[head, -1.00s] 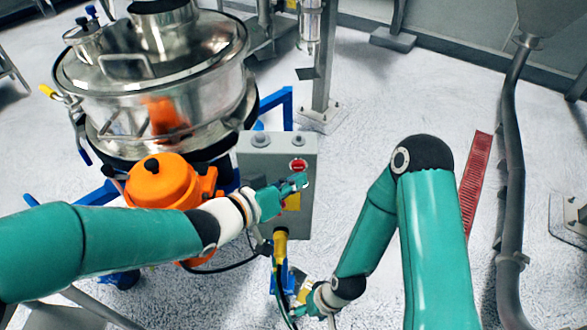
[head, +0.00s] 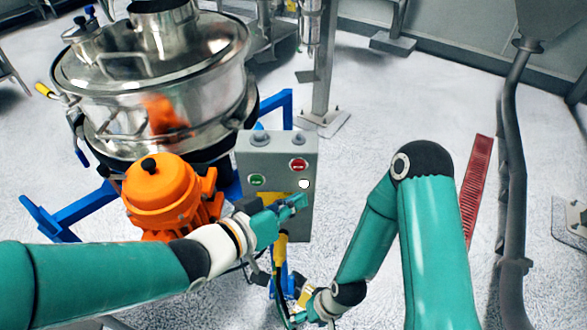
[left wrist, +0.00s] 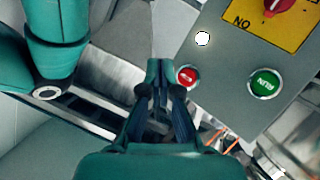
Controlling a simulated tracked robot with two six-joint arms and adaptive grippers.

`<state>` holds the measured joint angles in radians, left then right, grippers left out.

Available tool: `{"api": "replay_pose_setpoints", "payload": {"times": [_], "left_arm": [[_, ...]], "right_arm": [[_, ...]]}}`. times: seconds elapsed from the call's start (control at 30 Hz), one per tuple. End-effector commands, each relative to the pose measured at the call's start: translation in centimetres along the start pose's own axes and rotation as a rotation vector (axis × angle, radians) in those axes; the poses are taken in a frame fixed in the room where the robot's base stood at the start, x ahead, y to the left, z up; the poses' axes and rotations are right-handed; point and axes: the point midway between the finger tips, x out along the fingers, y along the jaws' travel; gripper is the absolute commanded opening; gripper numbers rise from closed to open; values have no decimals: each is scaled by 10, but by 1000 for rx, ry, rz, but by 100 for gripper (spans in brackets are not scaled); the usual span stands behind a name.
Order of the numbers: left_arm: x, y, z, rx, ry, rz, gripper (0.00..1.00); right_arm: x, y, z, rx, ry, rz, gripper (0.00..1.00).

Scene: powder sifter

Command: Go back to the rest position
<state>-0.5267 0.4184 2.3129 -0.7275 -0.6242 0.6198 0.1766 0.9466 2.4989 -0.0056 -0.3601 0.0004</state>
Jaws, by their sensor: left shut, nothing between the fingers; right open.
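My left gripper (head: 295,204) is shut and empty in the head view, in front of the lower part of the grey control box (head: 303,145). In the left wrist view its closed fingertips (left wrist: 160,68) are beside the red button (left wrist: 187,76) in the picture; I cannot tell the gap to the box. The box bears a red button (head: 299,165), a green button (head: 257,180) and a white round lamp (head: 304,184). My right gripper (head: 301,312) is open, low in the head view, near the yellow connector below the box; its fingertips are small and partly hidden.
A steel sifter (head: 150,85) with an orange motor (head: 165,195) on a blue frame (head: 75,212) stands at the left. A grey pipe (head: 510,170) and a red floor grate (head: 478,180) are at the right. The floor between box and pipe is partly clear.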

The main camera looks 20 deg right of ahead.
Motion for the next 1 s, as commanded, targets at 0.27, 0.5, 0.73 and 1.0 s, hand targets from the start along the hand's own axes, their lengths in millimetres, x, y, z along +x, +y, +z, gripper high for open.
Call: {"api": "replay_pose_setpoints", "payload": {"times": [0.27,0.5,0.73,1.0], "left_arm": [[0,0,0,0,0,0,0],[0,0,0,0,0,0,0],[-2,-8,-1,-10,3,-13,0],[-18,-110,52,-218,-65,-186,0]], "right_arm": [[0,0,0,0,0,0,76],[0,0,0,0,0,0,76],[-1,0,0,0,0,0,76],[-8,-3,0,0,0,0,76]]}}
